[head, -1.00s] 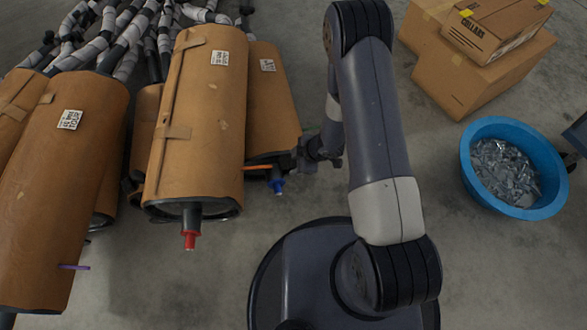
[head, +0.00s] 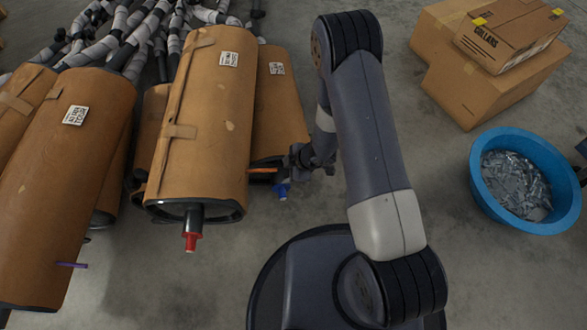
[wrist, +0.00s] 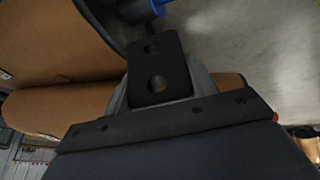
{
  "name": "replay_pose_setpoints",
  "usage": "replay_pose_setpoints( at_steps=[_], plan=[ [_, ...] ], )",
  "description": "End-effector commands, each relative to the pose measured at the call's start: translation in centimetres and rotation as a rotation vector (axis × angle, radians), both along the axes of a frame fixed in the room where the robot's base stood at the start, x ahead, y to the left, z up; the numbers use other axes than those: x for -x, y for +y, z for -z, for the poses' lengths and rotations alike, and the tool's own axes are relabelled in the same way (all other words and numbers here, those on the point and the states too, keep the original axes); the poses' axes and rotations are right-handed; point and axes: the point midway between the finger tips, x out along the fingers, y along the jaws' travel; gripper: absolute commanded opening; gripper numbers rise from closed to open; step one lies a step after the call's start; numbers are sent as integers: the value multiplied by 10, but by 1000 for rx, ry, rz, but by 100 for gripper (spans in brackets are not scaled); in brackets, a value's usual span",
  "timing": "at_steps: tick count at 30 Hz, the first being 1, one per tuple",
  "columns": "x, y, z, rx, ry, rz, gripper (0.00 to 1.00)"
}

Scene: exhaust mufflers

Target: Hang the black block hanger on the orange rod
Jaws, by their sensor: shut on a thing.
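The black block hanger (wrist: 158,62), a flat dark block with two holes, shows in the wrist view. My gripper (wrist: 160,90) is shut on its near end, and its far end sticks out toward a blue-capped pipe. In the head view my gripper (head: 301,158) is just right of the orange rod (head: 262,170), which juts out sideways near the lower end of the right-hand wrapped muffler (head: 279,110). The rod is not visible in the wrist view. I cannot tell whether the block touches it.
The blue cap (head: 282,191) sits just below the rod. A large wrapped muffler (head: 207,100) with a red cap (head: 191,242) is left of it. A purple rod (head: 72,265) is far left. A blue tub (head: 481,190) and cardboard boxes (head: 455,80) stand right.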

Motion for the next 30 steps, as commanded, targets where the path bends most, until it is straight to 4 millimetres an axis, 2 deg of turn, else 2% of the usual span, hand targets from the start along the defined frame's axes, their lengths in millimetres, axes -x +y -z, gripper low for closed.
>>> replay_pose_setpoints(
  at_steps=[30],
  plan=[
    [4,62,3,-1,0,-1,31]
  ],
)
